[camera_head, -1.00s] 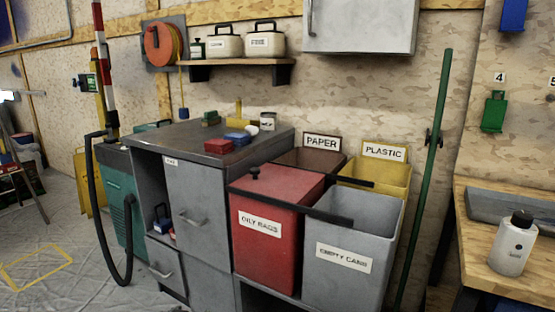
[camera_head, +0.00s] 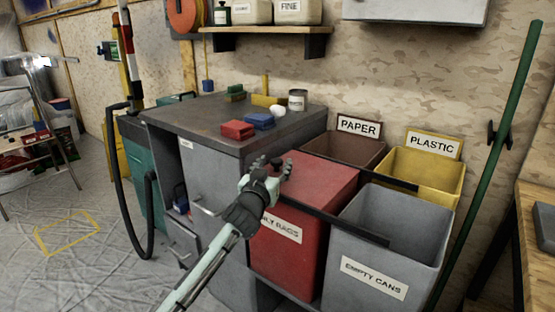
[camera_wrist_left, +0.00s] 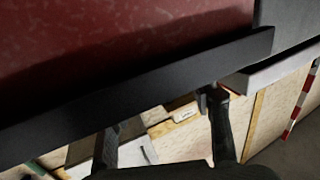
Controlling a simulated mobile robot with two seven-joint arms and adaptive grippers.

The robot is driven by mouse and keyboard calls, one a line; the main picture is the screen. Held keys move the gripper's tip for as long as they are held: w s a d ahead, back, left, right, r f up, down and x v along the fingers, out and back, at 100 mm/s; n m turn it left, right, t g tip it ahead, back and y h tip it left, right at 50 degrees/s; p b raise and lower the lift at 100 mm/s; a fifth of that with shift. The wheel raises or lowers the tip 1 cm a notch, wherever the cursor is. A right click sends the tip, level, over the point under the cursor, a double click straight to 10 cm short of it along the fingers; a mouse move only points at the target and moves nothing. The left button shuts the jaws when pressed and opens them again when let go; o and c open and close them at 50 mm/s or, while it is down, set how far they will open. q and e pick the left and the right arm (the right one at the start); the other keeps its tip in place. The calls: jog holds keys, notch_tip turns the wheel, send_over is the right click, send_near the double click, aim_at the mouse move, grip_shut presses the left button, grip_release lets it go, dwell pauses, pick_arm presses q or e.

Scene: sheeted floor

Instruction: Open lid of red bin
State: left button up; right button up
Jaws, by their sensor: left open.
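The red bin (camera_head: 320,195) labelled OILY RAGS stands beside the grey cabinet, its flat red lid shut on top. My left gripper (camera_head: 273,165) is open at the lid's left side in the head view, fingers pointing up and away. A dark knob (camera_head: 277,161) shows among the fingertips; I cannot tell whether they touch it. The gripper hides the bin's front left corner and part of the label. In the left wrist view the open fingers (camera_wrist_left: 160,115) stand apart, with a red surface (camera_wrist_left: 110,35) and a black bar (camera_wrist_left: 140,85) above them. My right gripper is not in view.
The open grey EMPTY CANS bin (camera_head: 365,285) stands right of the red bin. The brown PAPER bin (camera_head: 345,152) and yellow PLASTIC bin (camera_head: 450,180) stand behind. Red and blue boxes (camera_head: 237,130) lie on the cabinet top (camera_head: 190,115). A green pole (camera_head: 500,140) leans at right.

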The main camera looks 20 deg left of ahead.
pick_arm(q)
jog(key=shift+w, duration=1.45)
grip_shut()
